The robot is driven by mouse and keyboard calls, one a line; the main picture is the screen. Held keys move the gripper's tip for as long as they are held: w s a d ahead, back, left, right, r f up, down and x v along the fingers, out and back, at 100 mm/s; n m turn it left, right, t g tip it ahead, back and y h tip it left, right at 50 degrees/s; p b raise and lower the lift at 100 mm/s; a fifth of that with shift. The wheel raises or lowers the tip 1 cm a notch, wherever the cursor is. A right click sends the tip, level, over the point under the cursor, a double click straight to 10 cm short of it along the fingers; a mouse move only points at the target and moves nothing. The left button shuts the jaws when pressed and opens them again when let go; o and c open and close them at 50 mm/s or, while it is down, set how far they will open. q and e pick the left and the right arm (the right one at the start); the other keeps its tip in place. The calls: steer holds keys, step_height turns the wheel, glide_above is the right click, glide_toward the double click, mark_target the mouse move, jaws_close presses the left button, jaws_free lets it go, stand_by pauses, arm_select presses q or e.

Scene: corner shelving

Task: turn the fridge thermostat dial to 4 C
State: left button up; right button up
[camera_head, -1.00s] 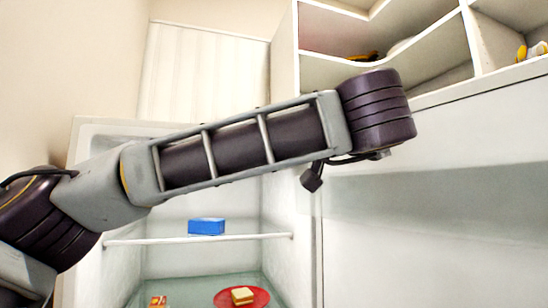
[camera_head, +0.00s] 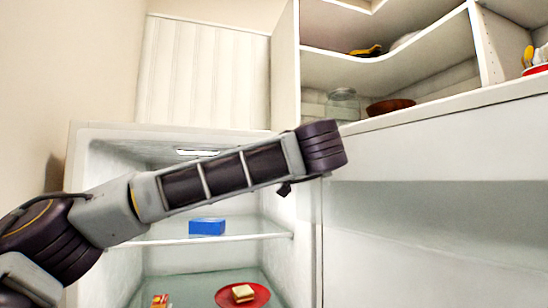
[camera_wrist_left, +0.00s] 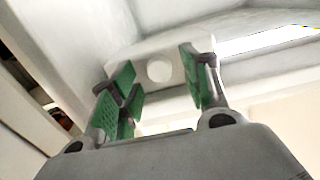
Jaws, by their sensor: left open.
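The open white fridge (camera_head: 104,200) stands at the left in the head view, with my left arm across its front. In the left wrist view, a plain round white dial (camera_wrist_left: 159,72) sits on a pale panel (camera_wrist_left: 138,50) inside the fridge. My left gripper (camera_wrist_left: 156,80) is open, its green-padded fingers to the left and right of the dial in the picture. I cannot tell whether they touch it. No numbers or pointer on the dial are legible. My left gripper is hidden in the head view, and my right gripper is in neither view.
A blue box (camera_head: 207,227) stands on the fridge shelf (camera_head: 160,241). Below are a red plate (camera_head: 226,299) with a sandwich (camera_head: 243,293) and a small packet (camera_head: 160,301). A bright strip (camera_head: 197,152) shows at the fridge ceiling. Corner shelves hold a glass jar (camera_head: 342,104) and brown bowl (camera_head: 390,106).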

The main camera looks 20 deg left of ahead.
arm_select(q)
steer(key=shift+w+a, duration=0.2)
steer(key=shift+w, duration=0.05)
steer(key=c, duration=1)
steer(key=shift+m+p, duration=0.45)
steer(key=shift+m, duration=0.25)
steer(key=shift+c, duration=0.2)
steer(key=o, duration=1)
steer(key=shift+o, duration=0.2)
steer(key=v, duration=1.2)
